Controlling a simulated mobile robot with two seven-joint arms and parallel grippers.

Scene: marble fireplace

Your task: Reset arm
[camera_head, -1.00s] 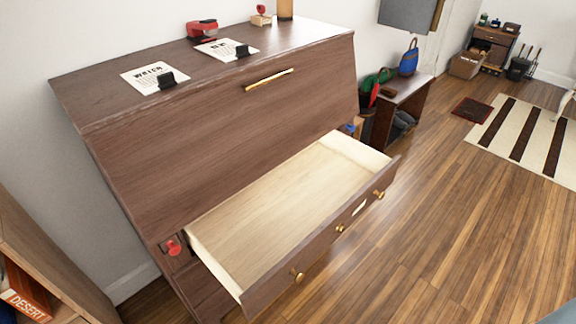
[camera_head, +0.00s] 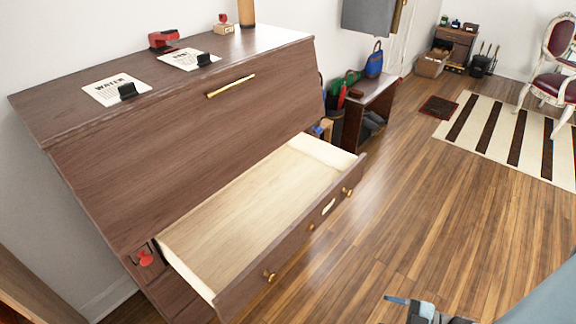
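My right gripper (camera_head: 428,311) shows only in part at the bottom edge of the head view, right of centre. It is over the wooden floor, to the right of the open drawer and apart from it. Its fingers are cut off by the frame, so I cannot tell whether it is open or shut. My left gripper is not in view. The brown wooden desk (camera_head: 180,140) fills the left half, with its slanted front closed. Its wide drawer (camera_head: 250,215) is pulled out and empty.
Paper cards (camera_head: 105,92), a red stapler (camera_head: 163,39) and a stamp (camera_head: 223,26) are on the desk top. A small bench (camera_head: 378,88) stands beyond. A striped rug (camera_head: 480,125) and chair (camera_head: 555,75) are at right. The floor (camera_head: 400,200) between is clear.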

